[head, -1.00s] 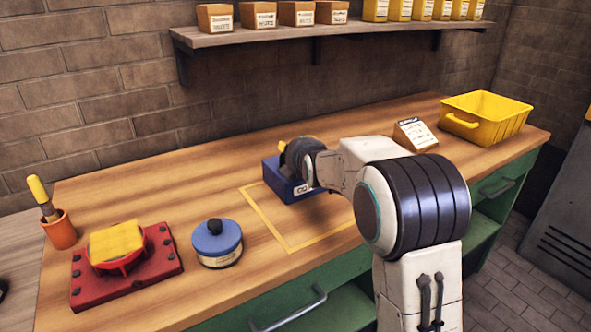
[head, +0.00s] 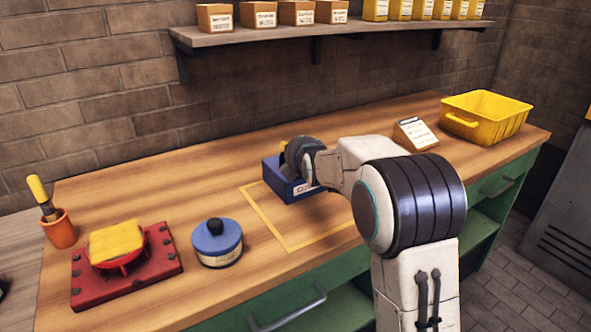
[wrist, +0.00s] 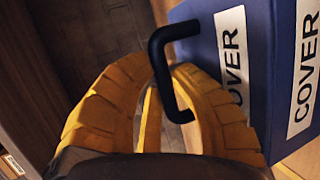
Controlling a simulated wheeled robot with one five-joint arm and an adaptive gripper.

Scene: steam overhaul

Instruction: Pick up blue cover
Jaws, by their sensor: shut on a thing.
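The blue cover (head: 283,191) is a box-like block with white labels, near the back of the yellow outline on the bench. In the wrist view its blue side (wrist: 262,75) carries "COVER" labels, and a black handle (wrist: 160,75) sticks out from it. My gripper (head: 284,147) is over the top of the cover, mostly hidden behind my wrist. In the wrist view the yellow fingers of my gripper (wrist: 163,88) are on both sides of the black handle, shut on it. I cannot tell whether the cover's underside touches the bench.
A blue round tin (head: 217,245) with a black knob stands left of the yellow outline (head: 292,248). Further left are a red bolted plate (head: 160,256) with a yellow pad and an orange cup (head: 61,232). A small card (head: 415,133) and yellow bin (head: 488,120) stand right.

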